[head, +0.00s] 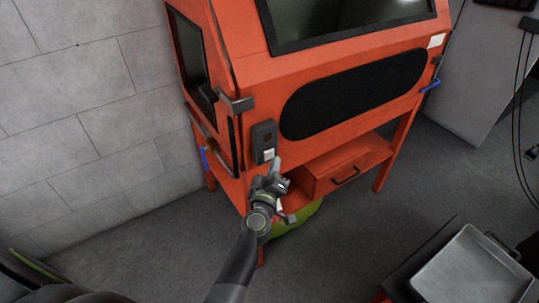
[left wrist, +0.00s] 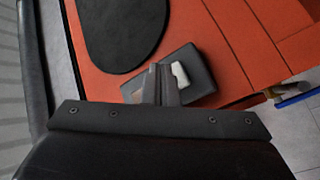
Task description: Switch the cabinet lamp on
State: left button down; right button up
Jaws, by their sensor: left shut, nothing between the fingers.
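The red cabinet (head: 240,110) stands ahead of me, with a dark window on top and a black oval panel on its front. A dark switch box (head: 263,135) with a pale rocker (head: 269,155) is mounted near its front left corner. My left gripper (head: 275,163) is shut and empty, its tips just below the rocker in the head view. In the left wrist view the shut fingers (left wrist: 160,72) overlap the switch box (left wrist: 202,70), with the white rocker (left wrist: 180,74) right beside the tips. I cannot tell whether they touch. My right gripper is not in view.
A red drawer (head: 345,168) with a dark handle sits under the cabinet, and a green round thing (head: 298,219) is below. A metal tray (head: 468,270) stands at the lower right. A block wall (head: 90,110) is on the left. Grey floor between is clear.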

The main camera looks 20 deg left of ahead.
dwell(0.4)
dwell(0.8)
pick_arm(q)
jog(key=shift+w+a, duration=0.1)
jog(key=shift+w+a, duration=0.2)
jog(key=shift+a, duration=0.05)
dwell(0.4)
jog(key=shift+w+a, duration=0.3)
jog(key=shift+a, duration=0.1)
dwell(0.6)
jog(key=shift+s+d, duration=0.6)
jog(key=shift+d, duration=0.15)
